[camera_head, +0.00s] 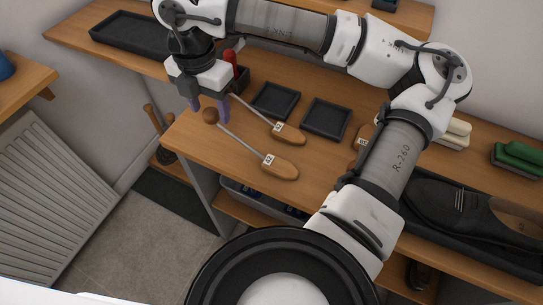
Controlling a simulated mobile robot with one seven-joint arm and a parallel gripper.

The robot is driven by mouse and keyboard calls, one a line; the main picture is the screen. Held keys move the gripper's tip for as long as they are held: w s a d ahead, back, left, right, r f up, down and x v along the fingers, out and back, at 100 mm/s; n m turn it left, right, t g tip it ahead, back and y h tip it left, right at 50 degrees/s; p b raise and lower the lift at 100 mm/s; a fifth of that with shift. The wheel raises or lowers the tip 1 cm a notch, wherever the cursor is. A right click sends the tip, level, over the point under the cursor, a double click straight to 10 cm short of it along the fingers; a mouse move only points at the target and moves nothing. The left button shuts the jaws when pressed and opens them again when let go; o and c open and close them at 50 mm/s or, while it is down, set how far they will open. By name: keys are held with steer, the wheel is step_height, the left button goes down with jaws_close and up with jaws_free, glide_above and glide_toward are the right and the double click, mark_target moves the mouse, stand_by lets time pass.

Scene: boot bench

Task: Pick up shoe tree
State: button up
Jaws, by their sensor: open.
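A wooden shoe tree (276,167) with a pale number label lies on the bench top (220,156) near its front edge. Its thin metal rod runs up-left to a round brown knob. A second, similar shoe tree (287,134) lies just behind it. A third wooden piece with a label (362,138) is mostly hidden by my arm. My gripper (208,106) is open and points down at the left part of the bench.
Two black square trays (325,118) lie behind the shoe trees, and a long black tray (132,33) is at the back left. A red object (231,58) stands close behind my gripper. Green-topped brushes (519,155) and a black shoe (460,212) are at the right.

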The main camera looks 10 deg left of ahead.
steer(key=c, duration=1)
steer(key=shift+o, duration=0.2)
